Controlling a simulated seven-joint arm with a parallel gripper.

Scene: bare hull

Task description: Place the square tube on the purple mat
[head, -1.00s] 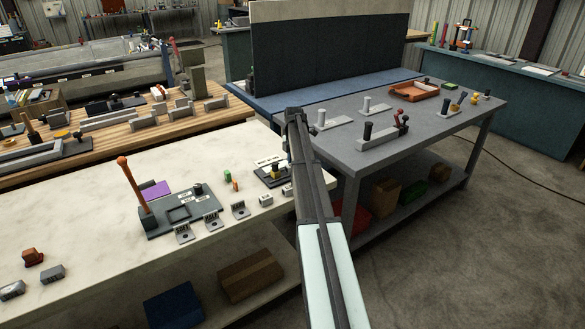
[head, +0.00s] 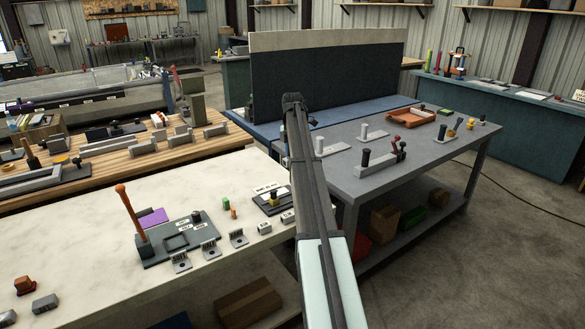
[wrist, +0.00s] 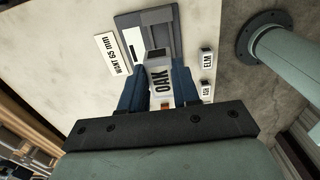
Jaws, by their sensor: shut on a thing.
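My gripper (wrist: 160,88) is shut on a grey square tube (wrist: 158,56) labelled OAK, which shows between its two blue fingers in the wrist view. The tube's open square end faces away from the palm. It overlaps a dark grey plate in that view; I cannot tell whether they touch. In the head view my own arm hides most of the gripper, and the held tube is not discernible. The purple mat (head: 153,217) lies flat on the pale bench, left of the arm, partly hidden behind a dark fixture. Its visible part is bare.
The dark fixture (head: 160,250) with an upright orange post (head: 130,212) stands in front of the mat. Small blocks labelled ELM (wrist: 207,58) and ASH (wrist: 206,88) sit near the held tube. Several brackets line the bench front.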

